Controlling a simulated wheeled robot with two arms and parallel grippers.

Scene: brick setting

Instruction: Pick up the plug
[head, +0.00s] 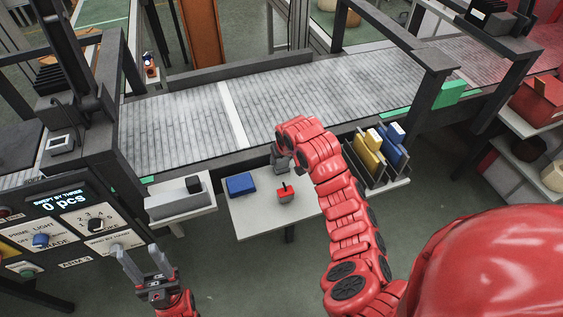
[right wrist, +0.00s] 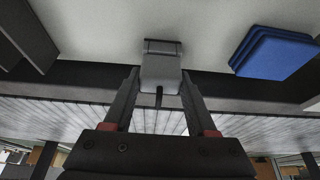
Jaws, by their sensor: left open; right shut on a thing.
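In the right wrist view, a light grey block-like plug (right wrist: 161,73) with a thin dark pin sits between the fingertips of my right gripper (right wrist: 160,82). The fingers are shut on its sides. In the head view, my right gripper (head: 283,162) is over the back of the white shelf (head: 254,222), partly hidden by my red wrist; the plug cannot be made out clearly there. My left gripper (head: 144,252) is open and empty, low at the left, in front of the control panel.
A red block with a black stem (head: 286,194) and a blue block (head: 241,184) stand on the shelf. The conveyor (head: 300,97) runs behind it. A rack with yellow and blue folders (head: 372,155) stands right of my right arm. The control panel (head: 78,225) is at the left.

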